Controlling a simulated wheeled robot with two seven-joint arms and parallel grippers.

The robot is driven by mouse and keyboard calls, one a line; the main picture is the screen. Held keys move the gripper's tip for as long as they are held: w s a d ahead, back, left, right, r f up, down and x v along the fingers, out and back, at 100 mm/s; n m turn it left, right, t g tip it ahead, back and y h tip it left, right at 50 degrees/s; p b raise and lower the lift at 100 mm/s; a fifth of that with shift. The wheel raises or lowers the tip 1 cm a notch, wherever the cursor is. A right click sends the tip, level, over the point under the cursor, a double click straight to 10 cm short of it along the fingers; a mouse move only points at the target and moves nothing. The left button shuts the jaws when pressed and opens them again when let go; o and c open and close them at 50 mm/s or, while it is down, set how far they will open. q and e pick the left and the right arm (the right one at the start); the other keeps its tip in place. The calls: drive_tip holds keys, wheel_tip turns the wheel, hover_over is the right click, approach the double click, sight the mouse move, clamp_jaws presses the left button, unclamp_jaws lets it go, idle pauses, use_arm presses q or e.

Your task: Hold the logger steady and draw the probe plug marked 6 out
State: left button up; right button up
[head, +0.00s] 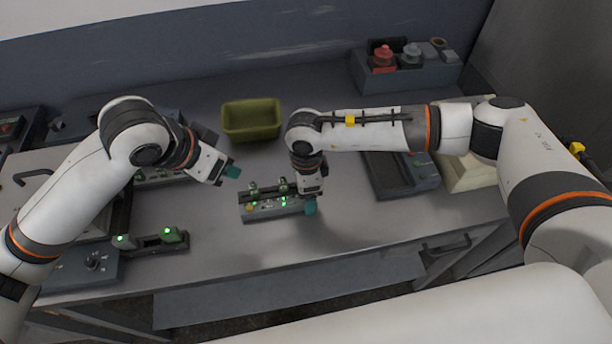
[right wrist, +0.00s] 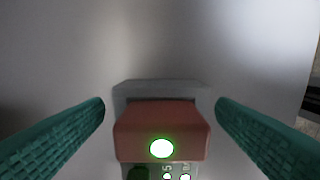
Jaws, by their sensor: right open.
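The logger (head: 262,211) is a small grey box with green lights and plugs along it, lying on the table near the middle of the head view. My right gripper (head: 311,204) points down at its right end. In the right wrist view, my right gripper (right wrist: 160,105) is open, its teal fingers apart on either side of a reddish-brown block (right wrist: 160,125) with a lit green light, probably a plug. Neither finger appears to touch it. Small marks below it are too cropped to read surely. My left gripper (head: 232,172) is above and left of the logger, apart from it; its opening is unclear.
An olive bin (head: 251,120) stands behind the logger. A grey rack (head: 405,72) with red and grey items is at the back right. Another device with green lights (head: 152,241) sits at the front left. Bare table lies in front of the logger.

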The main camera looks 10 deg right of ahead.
sight(253, 184)
drive_tip(key=shift+f, duration=0.55)
drive_tip(key=c, duration=1.1)
use_arm(q)
drive_tip(key=shift+o, duration=0.7)
use_arm(e)
drive_tip(key=shift+c, duration=0.9)
use_arm(q)
drive_tip(key=w+d+f+n+g+y, duration=0.1)
drive_tip(key=n, duration=0.1)
drive_tip(key=w+d+n+g+y, duration=0.1)
drive_tip(key=n, duration=0.1)
drive_tip(key=w+d+f+n+g+y, duration=0.1)
drive_tip(key=n, duration=0.1)
drive_tip(key=shift+w+d+f+n, duration=0.3)
drive_tip(key=shift+w+n, duration=0.1)
drive_tip(key=f, duration=0.4)
drive_tip(key=f+n, duration=0.1)
drive_tip(key=f, duration=0.3)
drive_tip(key=f+n+g+y, duration=0.1)
drive_tip(key=f, duration=0.3)
drive_tip(key=shift+w+d+f, duration=0.1)
drive_tip(key=shift+w+d, duration=0.2)
drive_tip(key=shift+w, duration=0.05)
drive_tip(key=shift+c, duration=0.3)
